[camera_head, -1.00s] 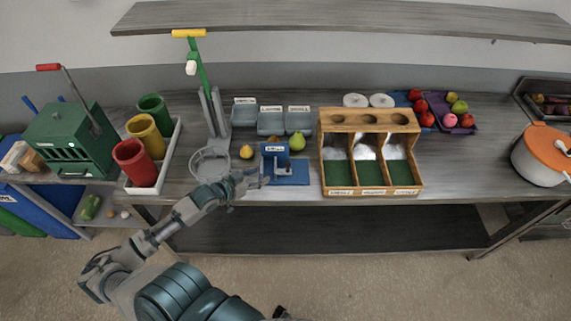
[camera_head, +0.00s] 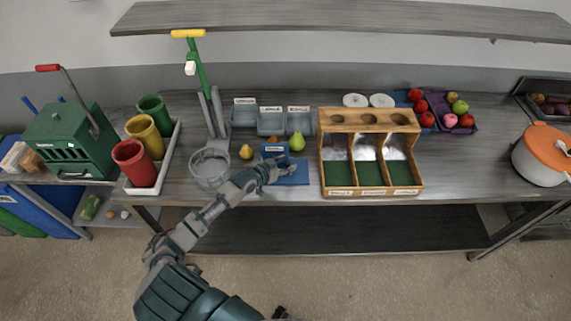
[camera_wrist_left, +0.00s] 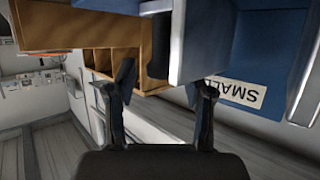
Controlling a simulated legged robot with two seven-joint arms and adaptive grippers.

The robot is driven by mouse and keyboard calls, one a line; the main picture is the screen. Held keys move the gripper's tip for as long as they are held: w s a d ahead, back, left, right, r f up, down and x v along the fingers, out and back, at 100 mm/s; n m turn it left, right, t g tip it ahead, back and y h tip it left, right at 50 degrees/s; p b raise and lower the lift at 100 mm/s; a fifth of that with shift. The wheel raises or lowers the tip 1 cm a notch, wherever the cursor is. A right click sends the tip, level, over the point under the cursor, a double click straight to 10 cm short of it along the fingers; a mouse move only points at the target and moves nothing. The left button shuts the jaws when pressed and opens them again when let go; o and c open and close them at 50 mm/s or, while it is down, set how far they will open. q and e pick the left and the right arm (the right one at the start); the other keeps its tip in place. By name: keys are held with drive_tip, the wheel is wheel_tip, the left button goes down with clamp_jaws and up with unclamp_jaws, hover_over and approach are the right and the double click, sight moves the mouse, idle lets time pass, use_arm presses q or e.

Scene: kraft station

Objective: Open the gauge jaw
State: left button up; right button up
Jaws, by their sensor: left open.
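The gauge is a blue block (camera_head: 274,150) with a white label on a flat blue base (camera_head: 292,178), near the table's front edge. In the left wrist view its blue body (camera_wrist_left: 260,40) fills the upper right beside a label reading "SMALL". A light grey upright part, seemingly the gauge jaw (camera_wrist_left: 190,45), hangs into the wrist view between the lines of my two fingers. My left gripper (camera_head: 273,170) is open, over the left part of the base, and hides the jaw in the head view. In the wrist view the open gripper (camera_wrist_left: 166,85) holds nothing; contact with the jaw cannot be told.
A wooden sorter (camera_head: 326,165) with green-floored compartments stands just right of the gauge. A yellow pear (camera_head: 246,152) and a green pear (camera_head: 297,142) are close by. A round clear-walled basket (camera_head: 209,168) is left, under the green lever press (camera_head: 200,75). Grey labelled bins (camera_head: 270,123) stand behind.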

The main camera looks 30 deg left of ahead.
use_arm(q)
drive_tip(key=shift+c, duration=0.2)
clamp_jaws()
drive_tip(key=w+d, duration=0.1)
drive_tip(key=d+p, duration=0.1)
drive_tip(key=w+d+p, duration=0.1)
drive_tip(key=d, duration=0.1)
drive_tip(key=shift+w+d+r, duration=0.1)
drive_tip(key=shift+w, duration=0.2)
drive_tip(key=shift+w+d, duration=0.1)
drive_tip(key=shift+d, duration=0.15)
unclamp_jaws()
drive_tip(key=shift+o, duration=0.2)
drive_tip(key=shift+a, duration=0.1)
drive_tip(key=shift+a, duration=0.1)
